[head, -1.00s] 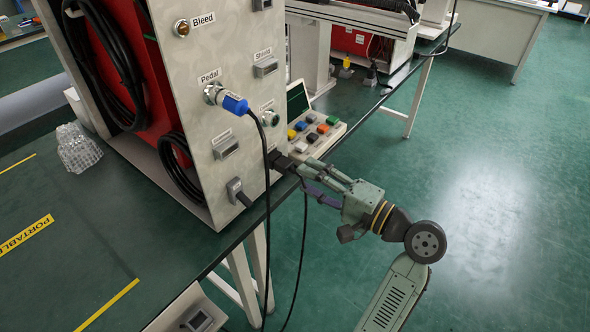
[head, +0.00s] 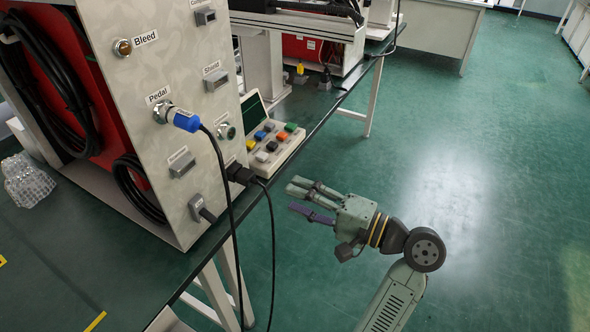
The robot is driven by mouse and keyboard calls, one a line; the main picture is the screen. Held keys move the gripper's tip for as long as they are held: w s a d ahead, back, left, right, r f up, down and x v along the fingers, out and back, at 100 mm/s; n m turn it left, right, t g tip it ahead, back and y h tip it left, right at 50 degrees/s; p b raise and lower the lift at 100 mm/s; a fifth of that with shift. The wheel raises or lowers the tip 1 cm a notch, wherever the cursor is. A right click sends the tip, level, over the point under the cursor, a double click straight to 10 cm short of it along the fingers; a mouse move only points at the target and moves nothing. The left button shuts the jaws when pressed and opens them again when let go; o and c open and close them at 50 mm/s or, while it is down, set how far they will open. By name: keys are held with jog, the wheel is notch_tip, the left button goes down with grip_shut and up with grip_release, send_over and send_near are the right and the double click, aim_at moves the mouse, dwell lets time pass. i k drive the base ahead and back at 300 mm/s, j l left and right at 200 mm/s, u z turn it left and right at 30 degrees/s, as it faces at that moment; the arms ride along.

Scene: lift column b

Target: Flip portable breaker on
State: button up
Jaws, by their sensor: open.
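My gripper (head: 296,199) is open and empty, to the right of the panel, with its fingers pointing left over the green floor. A black plug (head: 239,173) sits at the lower right edge of the grey panel (head: 180,95), apart from my fingers, and its cable hangs down. No part labelled as the portable breaker is readable. A pale box (head: 168,322) on the table's front side is cut off at the bottom edge, and its face and any switch are out of view.
A blue connector (head: 186,120) with a hanging black cable is at the "Pedal" socket. A keypad box (head: 272,140) stands beside the panel. The dark table (head: 75,265) holds a bubble-wrapped item (head: 28,180). Open floor (head: 480,180) lies to the right.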

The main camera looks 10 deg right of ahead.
aim_at(204, 213)
jog(key=k+l, duration=0.2)
jog(key=l, duration=0.2)
jog(key=k+l, duration=0.2)
jog(key=l, duration=0.2)
jog(key=k+l, duration=0.2)
jog(key=l, duration=0.2)
